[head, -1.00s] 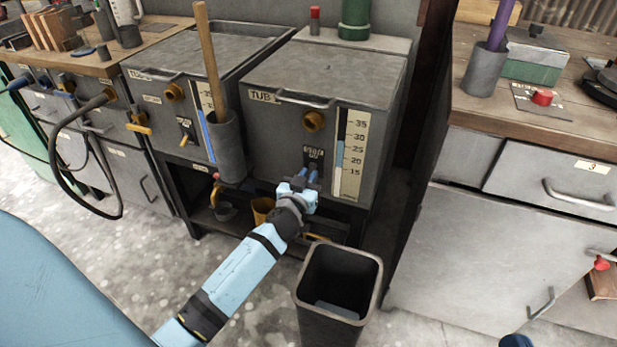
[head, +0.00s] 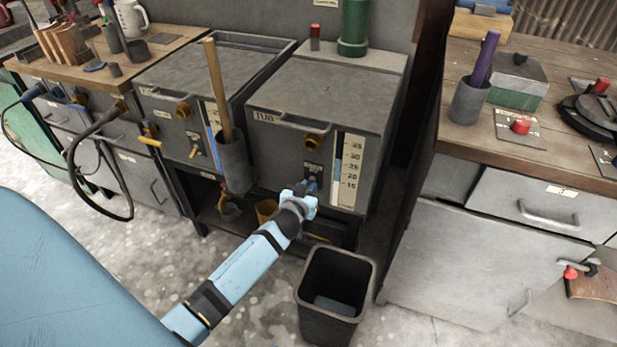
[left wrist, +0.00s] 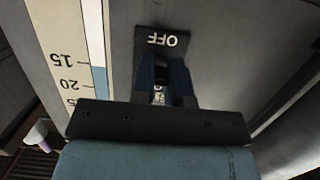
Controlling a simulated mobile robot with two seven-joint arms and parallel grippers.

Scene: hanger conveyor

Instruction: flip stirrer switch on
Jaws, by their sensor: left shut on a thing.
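The stirrer switch has a dark plate (head: 313,170) on the front of the right-hand grey tub box (head: 280,150), below a brass knob. In the left wrist view the plate (left wrist: 163,42) shows the word OFF upside down. My left gripper (head: 309,187) is at the switch, and its two dark fingers (left wrist: 166,78) also show in the left wrist view. They are shut on the switch lever, which is mostly hidden between them. A bit of white lettering shows between the fingers. I cannot tell the lever's exact position. My right gripper is not in view.
A level scale (head: 347,172) is right of the switch. A grey holder (head: 234,167) with a wooden handle hangs at the left of the box. A black bin (head: 335,295) stands on the floor in front. A wooden-topped bench (head: 450,145) stands to the right.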

